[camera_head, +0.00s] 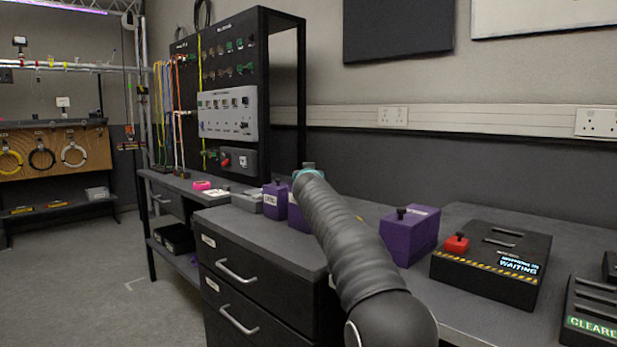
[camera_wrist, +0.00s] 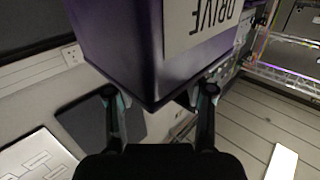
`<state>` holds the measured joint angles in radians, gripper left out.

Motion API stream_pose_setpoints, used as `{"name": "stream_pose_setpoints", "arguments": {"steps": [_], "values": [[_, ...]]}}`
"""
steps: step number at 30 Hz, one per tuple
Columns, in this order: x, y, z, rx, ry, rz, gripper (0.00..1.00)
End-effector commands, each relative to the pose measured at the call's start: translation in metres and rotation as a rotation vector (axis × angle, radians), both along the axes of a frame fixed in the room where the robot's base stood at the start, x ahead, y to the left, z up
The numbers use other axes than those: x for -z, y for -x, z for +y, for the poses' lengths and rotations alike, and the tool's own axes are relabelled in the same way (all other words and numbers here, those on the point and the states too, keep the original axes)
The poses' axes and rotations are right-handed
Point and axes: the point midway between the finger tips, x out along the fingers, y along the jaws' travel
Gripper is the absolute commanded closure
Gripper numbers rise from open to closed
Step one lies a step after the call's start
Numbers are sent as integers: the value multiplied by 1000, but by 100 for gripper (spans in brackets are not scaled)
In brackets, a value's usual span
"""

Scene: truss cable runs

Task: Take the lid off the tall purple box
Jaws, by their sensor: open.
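Three purple boxes stand on the grey worktop in the head view: a left one with a dark knob (camera_head: 275,200), a middle one (camera_head: 297,217) mostly hidden behind my arm, and a right one with a dark knob (camera_head: 410,235). I cannot tell surely which is tallest. In the wrist view a purple box (camera_wrist: 120,40) with a pale label, reading DRIVE upside down, fills the top middle. My gripper (camera_wrist: 158,95) is open, its two fingers apart at the near edge of that box. Contact is unclear, and no lid seam shows. The head view shows only its teal-grey wrist end.
Right of the boxes lies a black unit with a red button (camera_head: 490,262), then another dark unit (camera_head: 593,315). Left are a grey box (camera_head: 246,201) and a pink item (camera_head: 202,185). A black pegboard rack (camera_head: 283,60) rises behind. Floor at left is clear.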

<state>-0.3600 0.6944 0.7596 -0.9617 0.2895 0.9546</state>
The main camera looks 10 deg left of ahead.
Motion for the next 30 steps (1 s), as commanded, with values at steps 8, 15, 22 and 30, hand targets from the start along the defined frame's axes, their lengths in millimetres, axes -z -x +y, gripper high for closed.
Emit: {"name": "stream_pose_setpoints", "arguments": {"steps": [8, 15, 22, 30], "values": [[1, -4, 0, 0, 0, -1, 47], [0, -4, 0, 0, 1, -1, 92], [0, -4, 0, 0, 1, -1, 100], [-4, -4, -1, 1, 0, -1, 100]]}}
